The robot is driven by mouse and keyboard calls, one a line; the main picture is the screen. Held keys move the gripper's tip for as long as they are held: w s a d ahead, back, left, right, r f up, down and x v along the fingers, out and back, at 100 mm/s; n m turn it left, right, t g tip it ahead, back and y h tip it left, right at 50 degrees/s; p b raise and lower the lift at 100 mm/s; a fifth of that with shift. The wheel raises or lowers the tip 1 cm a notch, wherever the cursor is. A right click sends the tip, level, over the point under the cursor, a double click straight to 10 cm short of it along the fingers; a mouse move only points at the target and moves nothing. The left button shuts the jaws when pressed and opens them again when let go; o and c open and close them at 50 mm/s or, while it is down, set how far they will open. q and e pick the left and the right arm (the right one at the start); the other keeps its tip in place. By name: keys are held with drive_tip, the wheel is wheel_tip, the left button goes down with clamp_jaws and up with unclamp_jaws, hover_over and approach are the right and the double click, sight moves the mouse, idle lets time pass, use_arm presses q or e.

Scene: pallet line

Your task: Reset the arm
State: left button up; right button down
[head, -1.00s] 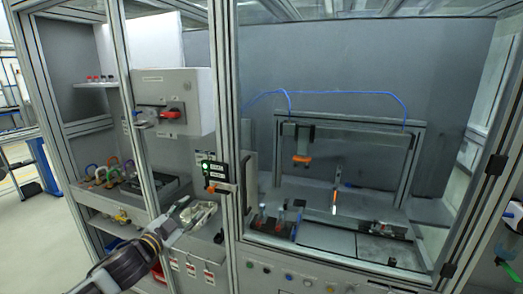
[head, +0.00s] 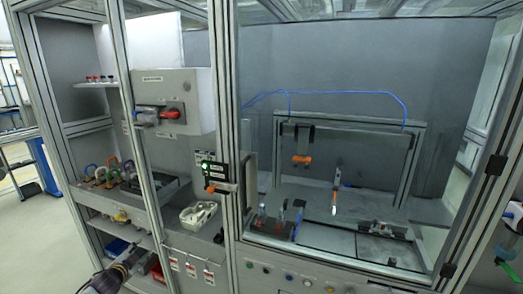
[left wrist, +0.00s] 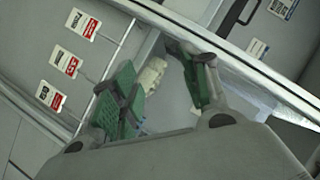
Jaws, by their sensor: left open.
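My left arm comes in at the lower left of the head view, low in front of the cabinet. My left gripper is small and partly cut off there. In the left wrist view, my left gripper (left wrist: 165,68) shows two fingers with green pads, spread apart. I see nothing held between them. A pale object (left wrist: 151,76) shows beyond the fingers, partly hidden by one of them.
A white tray (head: 198,214) sits on the cabinet shelf. Red-and-white tags (head: 191,269) hang below it. Several coloured padlocks (head: 100,173) stand at the left. A red rotary switch (head: 171,115) is on a grey box. Cabinet frame posts stand close by.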

use_arm(q)
drive_tip(key=s+a+f+n+g+y, duration=0.15)
drive_tip(key=s+f, duration=0.35)
drive_tip(key=f, duration=0.5)
drive_tip(key=s+a+f+n+g, duration=0.1)
drive_tip(key=s+a+f+g, duration=0.15)
drive_tip(key=s+f, duration=0.55)
drive_tip(key=s+a+f+n+g+y, duration=0.1)
drive_tip(key=s+a+f+g, duration=0.15)
drive_tip(key=f, duration=0.95)
drive_tip(key=s+d+f+n+g, duration=0.1)
drive_tip(key=s+d+f, duration=0.2)
drive_tip(key=s+f, duration=0.5)
drive_tip(key=s+d+f+n+g, duration=0.1)
drive_tip(key=s+d+f+g, duration=0.1)
drive_tip(key=s+f, duration=0.65)
drive_tip(key=s+d+f+g+h, duration=0.1)
drive_tip(key=s+d+f, duration=0.3)
drive_tip(key=s+d, duration=0.7)
drive_tip(key=s+d+f+n+g+h, duration=0.1)
drive_tip(key=s+d+f, duration=0.3)
drive_tip(key=s+d, duration=0.8)
drive_tip(key=s+g+h, duration=0.1)
drive_tip(key=s, duration=0.6)
drive_tip(key=shift+s+f+g, duration=0.3)
drive_tip(key=shift+s+g, duration=0.05)
drive_tip(key=shift+h, duration=0.25)
